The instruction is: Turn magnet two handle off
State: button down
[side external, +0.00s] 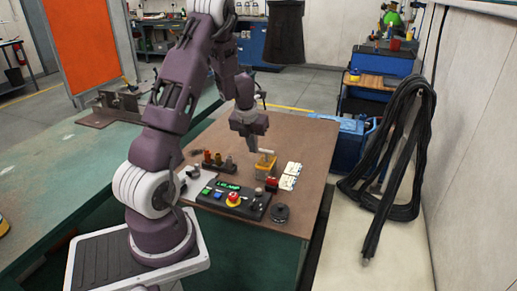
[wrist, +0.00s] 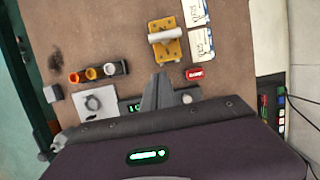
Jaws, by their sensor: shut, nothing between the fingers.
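A yellow block (wrist: 167,50) with a pale, roughly cylindrical bar (wrist: 168,36) across it lies on the brown tabletop. It looks like a magnet with its handle; no number is legible on it. In the side view the yellow block (side external: 265,164) stands just right of my fingertips. My gripper (wrist: 160,78) is shut and empty, and in the wrist view its tips are just below the yellow block, apart from it. In the side view my gripper (side external: 253,151) points down beside the block; whether it touches there is unclear. No second yellow block is visible.
A control box (side external: 232,200) with a green display and a red knob stands in front. A rack of coloured pieces (wrist: 98,72) is to the left. White cards (wrist: 200,43) and a small red piece (wrist: 194,73) are on the right. A black disc (side external: 280,213) lies near the front edge.

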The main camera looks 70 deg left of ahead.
aim_at(259, 164)
jog(key=w+a+f, duration=0.1)
jog(key=f, duration=0.1)
jog(key=w+a+f, duration=0.1)
jog(key=w, duration=0.1)
jog(key=shift+a+f, duration=0.35)
jog(key=shift+f, duration=0.05)
jog(key=shift+w+a, duration=0.3)
jog(key=shift+a, duration=0.05)
